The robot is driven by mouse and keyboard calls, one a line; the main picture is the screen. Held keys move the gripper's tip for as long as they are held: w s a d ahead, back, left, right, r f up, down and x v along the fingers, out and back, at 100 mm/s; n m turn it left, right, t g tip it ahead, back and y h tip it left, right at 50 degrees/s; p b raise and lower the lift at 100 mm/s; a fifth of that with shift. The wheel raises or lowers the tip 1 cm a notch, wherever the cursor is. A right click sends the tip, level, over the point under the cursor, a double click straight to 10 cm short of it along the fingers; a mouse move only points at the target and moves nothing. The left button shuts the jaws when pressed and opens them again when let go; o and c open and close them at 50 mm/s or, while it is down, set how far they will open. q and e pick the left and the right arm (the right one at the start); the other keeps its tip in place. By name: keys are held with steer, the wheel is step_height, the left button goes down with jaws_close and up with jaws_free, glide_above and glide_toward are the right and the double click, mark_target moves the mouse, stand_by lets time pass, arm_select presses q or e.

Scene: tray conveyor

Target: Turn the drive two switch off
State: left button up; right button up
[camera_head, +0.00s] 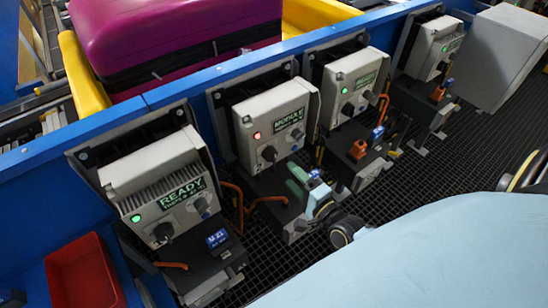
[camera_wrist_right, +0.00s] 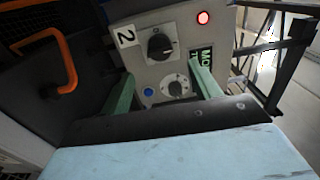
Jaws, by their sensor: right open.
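The drive two unit is a pale grey box (camera_head: 262,112) with a lit red lamp and a dark green "Module" label, second from the left in the head view. In the right wrist view its face (camera_wrist_right: 150,75) carries a "2" plate, a large black rotary switch (camera_wrist_right: 160,45), a smaller knob (camera_wrist_right: 177,86) and a blue button. The black switch also shows in the head view (camera_head: 269,154). My right gripper (camera_head: 297,181) is open with green fingers, just below and right of the box. In the wrist view its fingers (camera_wrist_right: 163,88) stand either side of the smaller knob, apparently empty.
A similar "Ready" box (camera_head: 160,180) with a green lamp stands left; two more boxes (camera_head: 355,85) (camera_head: 435,45) stand right. Orange cables (camera_head: 235,200) loop beside the units. A red bin (camera_head: 85,275) sits lower left. A magenta suitcase (camera_head: 170,40) lies behind the blue rail.

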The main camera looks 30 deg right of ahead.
mark_target(275, 159)
steer(key=w, duration=0.9)
steer(key=shift+w+a+b, duration=0.1)
steer(key=shift+a+b, duration=0.2)
steer(key=shift+a, duration=0.1)
steer(key=shift+c, duration=0.3)
steer(key=c, duration=0.9)
